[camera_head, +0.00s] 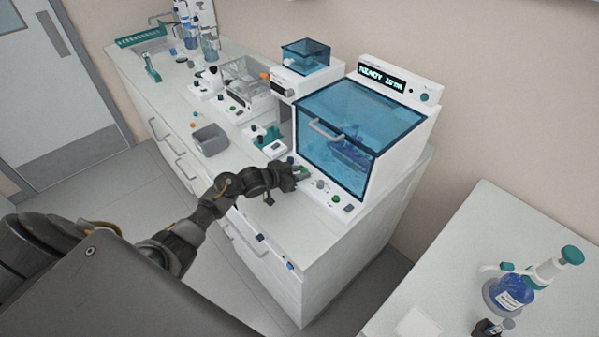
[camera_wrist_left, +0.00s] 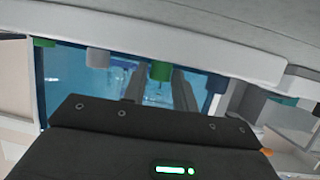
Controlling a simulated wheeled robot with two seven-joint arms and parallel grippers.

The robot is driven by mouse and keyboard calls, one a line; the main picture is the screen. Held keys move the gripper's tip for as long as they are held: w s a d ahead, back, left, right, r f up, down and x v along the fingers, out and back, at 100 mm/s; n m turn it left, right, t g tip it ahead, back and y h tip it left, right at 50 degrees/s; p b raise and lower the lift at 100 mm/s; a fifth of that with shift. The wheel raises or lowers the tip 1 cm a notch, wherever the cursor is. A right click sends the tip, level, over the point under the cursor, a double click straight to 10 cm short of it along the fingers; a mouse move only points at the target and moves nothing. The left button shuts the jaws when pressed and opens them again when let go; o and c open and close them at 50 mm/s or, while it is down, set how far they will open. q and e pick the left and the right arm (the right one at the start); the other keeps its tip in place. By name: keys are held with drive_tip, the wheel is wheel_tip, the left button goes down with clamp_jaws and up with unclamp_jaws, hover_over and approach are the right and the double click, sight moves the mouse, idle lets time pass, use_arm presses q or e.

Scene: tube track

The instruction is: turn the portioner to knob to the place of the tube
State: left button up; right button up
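A white machine (camera_head: 411,134) with a blue see-through cover (camera_head: 340,104) and a lit display (camera_head: 382,78) stands on the counter. Blue contents show dimly behind the cover. Its front ledge carries a row of small knobs and buttons. My left gripper (camera_head: 301,172) is at the left part of this ledge, by a green knob. In the left wrist view, the two fingers (camera_wrist_left: 158,88) are apart, with the green knob (camera_wrist_left: 161,71) between their tips; contact is unclear. My right gripper is not seen. I cannot pick out the tube.
A grey bin (camera_head: 210,140) and several small devices stand on the counter left of the machine. A smaller blue-lidded box (camera_head: 305,56) is behind it. A blue bottle with a teal-topped dispenser (camera_head: 513,290) stands on the right table. Floor shows between the tables.

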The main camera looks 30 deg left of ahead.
use_arm(q)
clamp_jaws()
drive_tip(key=shift+w+a+f+m+h+b, duration=0.1)
drive_tip(key=shift+a+f+m+h+b, duration=0.1)
drive_tip(key=shift+m+h+b, duration=0.5)
drive_tip(key=m+g+h+b, duration=0.1)
drive_tip(key=m+g+b, duration=0.1)
drive_tip(key=b, duration=0.3)
drive_tip(key=m+g+h+b, duration=0.2)
drive_tip(key=b, duration=0.4)
drive_tip(key=m+g+h+b, duration=0.2)
drive_tip(key=b, duration=0.3)
drive_tip(key=shift+w+a+f, duration=0.1)
drive_tip(key=shift+w+a, duration=0.25)
drive_tip(key=shift+w, duration=0.05)
drive_tip(key=shift+r+m+h+b, duration=0.3)
drive_tip(key=shift+m+b, duration=0.1)
drive_tip(key=shift+b, duration=0.55)
drive_tip(key=shift+o, duration=2.2)
unclamp_jaws()
drive_tip(key=shift+g, duration=0.3)
